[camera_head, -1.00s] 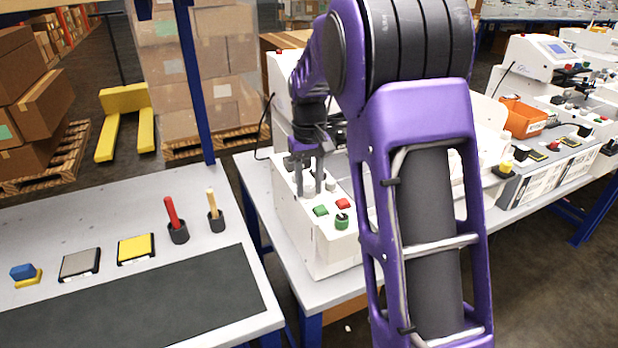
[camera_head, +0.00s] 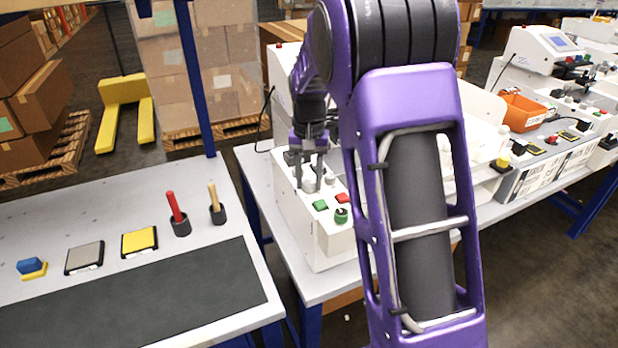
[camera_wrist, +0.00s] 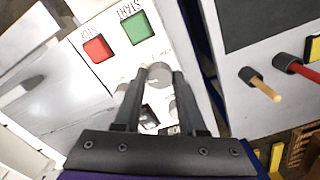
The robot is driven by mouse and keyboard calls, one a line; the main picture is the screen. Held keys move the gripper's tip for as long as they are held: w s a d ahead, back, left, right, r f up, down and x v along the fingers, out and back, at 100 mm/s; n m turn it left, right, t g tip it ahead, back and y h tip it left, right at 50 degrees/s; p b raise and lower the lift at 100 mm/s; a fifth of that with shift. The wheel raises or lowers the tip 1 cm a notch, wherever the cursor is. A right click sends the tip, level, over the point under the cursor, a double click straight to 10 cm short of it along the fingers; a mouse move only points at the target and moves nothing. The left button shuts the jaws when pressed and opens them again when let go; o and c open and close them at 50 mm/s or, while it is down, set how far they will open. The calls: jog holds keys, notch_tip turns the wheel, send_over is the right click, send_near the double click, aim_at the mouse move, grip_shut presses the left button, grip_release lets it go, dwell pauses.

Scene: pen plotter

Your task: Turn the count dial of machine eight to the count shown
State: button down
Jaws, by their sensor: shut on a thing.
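The white machine (camera_head: 330,245) stands on the middle bench, its sloped control panel facing up. My gripper (camera_head: 309,187) is over the panel, pointing down. In the wrist view my gripper (camera_wrist: 161,77) is shut on a round grey dial (camera_wrist: 159,72), one dark finger at each side. Other grey knobs sit beside it, partly hidden by the fingers. A green START button (camera_wrist: 137,28) and a red button (camera_wrist: 97,49) are on the same panel. I cannot read the dial's setting or a machine number. A small dark marking shows between the fingers.
A green round knob (camera_head: 341,215) is at the panel's near edge. My arm covers much of the machine's right side. A left bench holds a dark mat (camera_head: 150,300), a red pen (camera_head: 174,206), a wooden one (camera_head: 213,198) and pads. More machines stand at the right.

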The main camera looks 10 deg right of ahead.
aim_at(309, 183)
jog(key=shift+c, duration=2.4)
grip_release()
notch_tip(309, 183, up, 18)
jog(key=p, duration=0.1)
jog(key=shift+f, duration=0.25)
